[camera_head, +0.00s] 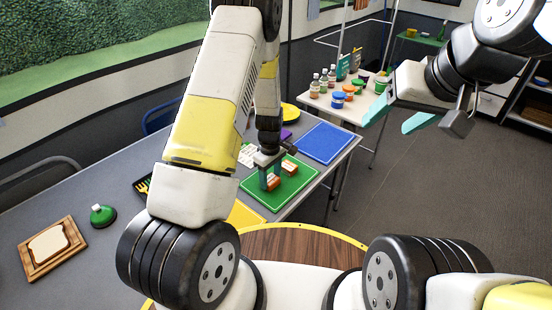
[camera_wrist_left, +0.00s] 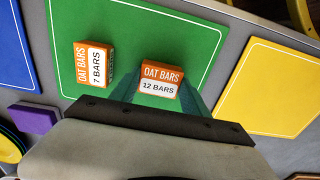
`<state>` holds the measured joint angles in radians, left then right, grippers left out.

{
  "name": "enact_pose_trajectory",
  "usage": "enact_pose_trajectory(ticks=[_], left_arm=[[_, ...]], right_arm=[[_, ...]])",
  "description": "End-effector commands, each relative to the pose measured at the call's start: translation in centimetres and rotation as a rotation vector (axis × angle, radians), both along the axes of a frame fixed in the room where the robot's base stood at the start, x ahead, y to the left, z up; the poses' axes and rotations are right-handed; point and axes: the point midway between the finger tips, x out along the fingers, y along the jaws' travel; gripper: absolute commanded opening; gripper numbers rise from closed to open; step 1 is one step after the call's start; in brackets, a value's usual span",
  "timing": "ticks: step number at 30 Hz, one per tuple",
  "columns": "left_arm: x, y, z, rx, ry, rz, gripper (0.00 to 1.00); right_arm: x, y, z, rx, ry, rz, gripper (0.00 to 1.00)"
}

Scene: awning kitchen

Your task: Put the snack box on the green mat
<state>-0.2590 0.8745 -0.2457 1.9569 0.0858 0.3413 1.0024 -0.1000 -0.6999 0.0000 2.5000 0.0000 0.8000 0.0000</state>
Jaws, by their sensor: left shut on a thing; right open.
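The green mat (camera_head: 262,197) lies on the grey table and also fills much of the left wrist view (camera_wrist_left: 130,25). My left gripper (camera_head: 270,182) is over it, its teal fingers shut on an orange and white snack box marked "OAT BARS 12 BARS" (camera_wrist_left: 160,82). The held box is at or just above the mat; I cannot tell if it touches. A second snack box, marked "7 BARS" (camera_wrist_left: 95,65), rests on the mat beside it, apart from it, and shows in the head view (camera_head: 290,168). My right gripper (camera_head: 393,114) is open and empty, away from the table.
A blue mat (camera_head: 325,143) lies behind the green mat, a yellow mat (camera_wrist_left: 273,90) on its near side. A purple block (camera_wrist_left: 34,118) is close by. A side table holds jars and bottles (camera_head: 338,100).

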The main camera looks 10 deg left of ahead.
Motion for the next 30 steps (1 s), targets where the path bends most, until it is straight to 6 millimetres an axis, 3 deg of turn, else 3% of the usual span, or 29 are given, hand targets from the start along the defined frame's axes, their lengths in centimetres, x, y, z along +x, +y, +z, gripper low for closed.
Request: enact_pose_trajectory(ticks=[4, 5, 8, 20, 23, 30], left_arm=[[-0.1, 0.0, -0.3, 0.001, 0.001, 0.0, 0.14], [-0.1, 0.0, -0.3, 0.001, 0.001, 0.0, 0.56], [0.0, 0.0, -0.3, 0.001, 0.001, 0.0, 0.75], [0.0, 0.0, 0.3, 0.0, -0.001, 0.0, 0.76], [0.0, 0.0, 1.6, 0.0, -0.001, 0.0, 0.76], [0.1, 0.0, 6.8, -0.001, -0.004, -0.001, 0.76]], right_arm=[[0.0, 0.0, 0.0, 0.0, 0.0, 0.0, 0.62], [0.0, 0.0, 0.0, 0.0, 0.0, 0.0, 0.62], [0.0, 0.0, 0.0, 0.0, 0.0, 0.0, 0.62], [0.0, 0.0, 0.0, 0.0, 0.0, 0.0, 0.62], [0.0, 0.0, 0.0, 0.0, 0.0, 0.0, 0.62], [0.0, 0.0, 0.0, 0.0, 0.0, 0.0, 0.62]])
